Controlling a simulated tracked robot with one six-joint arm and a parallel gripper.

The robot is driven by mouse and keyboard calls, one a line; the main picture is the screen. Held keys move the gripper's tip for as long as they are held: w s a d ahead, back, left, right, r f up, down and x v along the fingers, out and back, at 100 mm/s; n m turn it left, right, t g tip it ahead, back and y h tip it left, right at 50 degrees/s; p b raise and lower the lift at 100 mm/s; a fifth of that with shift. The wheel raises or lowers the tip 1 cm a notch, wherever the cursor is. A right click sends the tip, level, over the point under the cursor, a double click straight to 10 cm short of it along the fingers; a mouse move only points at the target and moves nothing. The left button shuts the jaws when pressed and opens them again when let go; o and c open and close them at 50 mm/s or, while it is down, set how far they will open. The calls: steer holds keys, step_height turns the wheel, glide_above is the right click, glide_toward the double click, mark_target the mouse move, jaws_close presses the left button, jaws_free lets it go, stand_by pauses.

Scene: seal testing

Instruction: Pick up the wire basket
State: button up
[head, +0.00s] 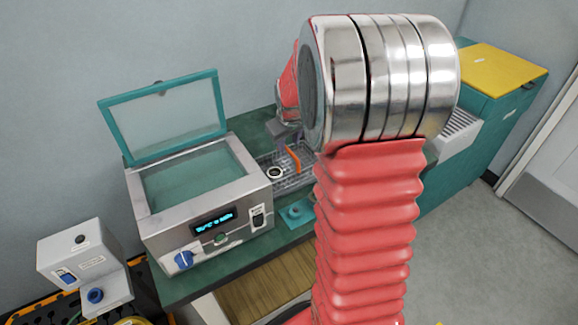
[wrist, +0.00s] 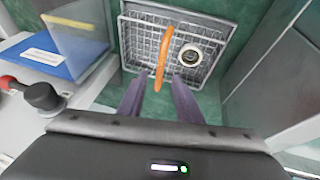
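The wire basket (head: 292,182) sits on the green counter, right of the bath machine, partly hidden by my arm in the head view. In the wrist view the wire basket (wrist: 138,42) is a rectangular mesh tray at the top. An orange handle (wrist: 163,52) stands across its middle, and a pale ring with a dark centre (wrist: 190,56) lies inside it, right of the handle. My gripper (wrist: 160,76) is open, its two fingers apart near the basket's front side. The near end of the handle appears between the fingertips, with gaps on both sides.
The bath machine (head: 205,238) stands left of the basket with its glass lid (head: 175,118) raised. A small teal block (head: 297,213) lies at the counter's front. A white device (head: 85,262) is far left; a yellow-topped teal cabinet (head: 500,68) is right.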

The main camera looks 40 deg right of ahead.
mark_target(288, 149)
steer(key=shift+x, duration=2.5)
steer(key=shift+f, duration=0.1)
steer(key=shift+x, duration=2.5)
steer(key=shift+s, duration=0.1)
steer(key=shift+c, duration=0.6)
jaws_close()
